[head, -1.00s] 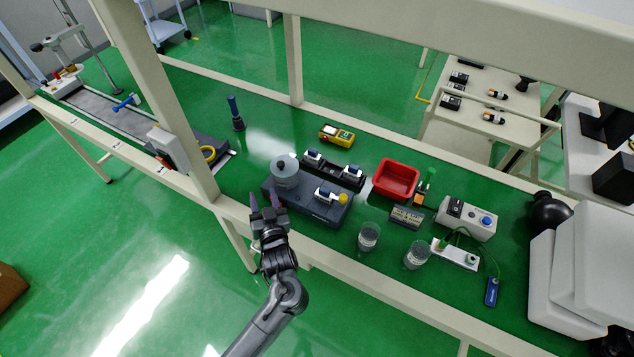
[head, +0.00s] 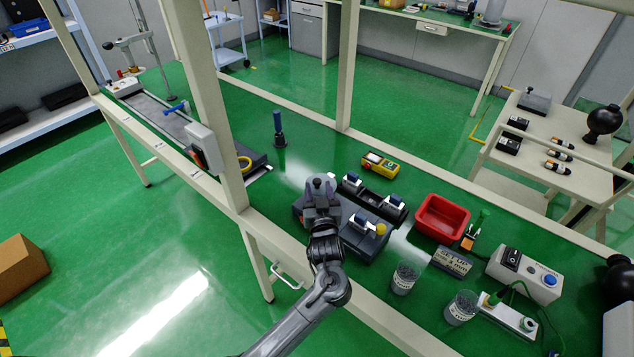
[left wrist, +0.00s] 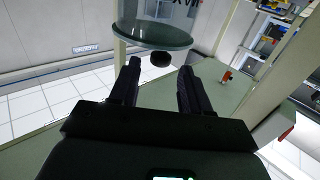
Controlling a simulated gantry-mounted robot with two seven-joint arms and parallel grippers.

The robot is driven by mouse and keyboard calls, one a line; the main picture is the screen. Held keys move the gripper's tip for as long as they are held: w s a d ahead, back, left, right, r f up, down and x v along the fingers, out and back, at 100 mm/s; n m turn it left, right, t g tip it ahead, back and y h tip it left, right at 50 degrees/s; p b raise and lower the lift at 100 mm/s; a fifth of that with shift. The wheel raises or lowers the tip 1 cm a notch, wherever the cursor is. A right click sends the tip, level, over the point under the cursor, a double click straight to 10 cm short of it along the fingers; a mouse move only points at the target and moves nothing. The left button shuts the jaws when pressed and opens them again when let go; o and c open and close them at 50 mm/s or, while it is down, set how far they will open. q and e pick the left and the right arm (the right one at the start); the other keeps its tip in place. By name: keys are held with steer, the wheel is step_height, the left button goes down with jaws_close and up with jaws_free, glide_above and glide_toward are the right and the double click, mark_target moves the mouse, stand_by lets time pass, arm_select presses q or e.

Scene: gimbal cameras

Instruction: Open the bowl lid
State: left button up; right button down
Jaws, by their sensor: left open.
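The bowl with its lid stands on the left of a dark grey device (head: 356,240). In the head view my left gripper (head: 320,188) overlaps them and hides most of both. In the left wrist view, which looks upside down, the clear bowl (left wrist: 152,12) has a round translucent lid (left wrist: 150,36) with a dark knob (left wrist: 160,60). My left gripper (left wrist: 158,68) is open, its fingers either side of the line to the knob. The knob shows between the fingertips and slightly beyond them; I cannot tell whether they touch it. My right gripper is not in view.
A yellow instrument (head: 380,165), a black block with switches (head: 375,200), a red bin (head: 442,218) and two clear cups (head: 404,279) stand nearby on the green bench. A pale frame post (head: 215,110) rises left of my arm.

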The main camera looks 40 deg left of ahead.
mark_target(317, 183)
arm_select(q)
steer(key=shift+b+x, duration=0.3)
steer(key=shift+x, duration=1.75)
steer(key=shift+c, duration=0.5)
